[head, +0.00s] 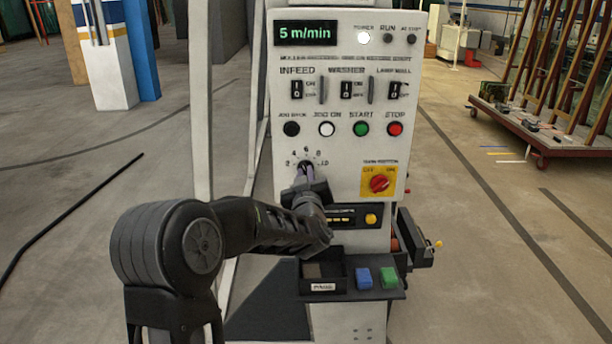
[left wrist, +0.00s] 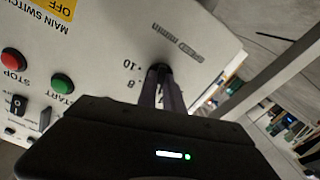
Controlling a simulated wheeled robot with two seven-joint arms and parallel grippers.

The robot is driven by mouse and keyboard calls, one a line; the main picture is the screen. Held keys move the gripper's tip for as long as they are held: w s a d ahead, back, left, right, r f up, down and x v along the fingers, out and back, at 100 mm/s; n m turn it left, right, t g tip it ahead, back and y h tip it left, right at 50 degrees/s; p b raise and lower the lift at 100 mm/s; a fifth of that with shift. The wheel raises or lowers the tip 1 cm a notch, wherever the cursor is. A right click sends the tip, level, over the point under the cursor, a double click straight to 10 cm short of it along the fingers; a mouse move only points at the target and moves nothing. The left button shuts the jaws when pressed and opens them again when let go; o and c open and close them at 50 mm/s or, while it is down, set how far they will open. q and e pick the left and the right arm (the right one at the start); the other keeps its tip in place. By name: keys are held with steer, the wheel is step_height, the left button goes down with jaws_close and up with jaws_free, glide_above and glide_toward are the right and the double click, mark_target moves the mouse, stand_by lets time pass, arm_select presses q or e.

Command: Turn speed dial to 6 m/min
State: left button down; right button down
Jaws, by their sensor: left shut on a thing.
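The speed dial (head: 306,165) sits on the white control panel (head: 343,205) below the printed scale 2, 4, 6, 8, 10. My left gripper (head: 305,173) comes up from below and is shut on the dial, hiding most of it and its pointer. In the left wrist view, the two fingers (left wrist: 161,88) close around the dark dial (left wrist: 158,70), with the 8 and 10 marks beside it. The digital display (head: 306,33) reads 5 m/min in green. My right gripper is in neither view.
Just right of the dial is the red main switch (head: 379,183) on a yellow plate. Above are black, white, green (head: 361,129) and red (head: 395,129) buttons, with several toggle switches higher. A tray shelf (head: 325,277) with blue and green blocks juts out below.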

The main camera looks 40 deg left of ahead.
arm_select(q)
steer(key=shift+m+p, duration=0.35)
steer(key=shift+m, duration=1.55)
steer(key=c, duration=1.5)
jaws_free()
steer(key=b+v, duration=0.2)
steer(key=v, duration=0.5)
steer(key=shift+s+d, duration=0.3)
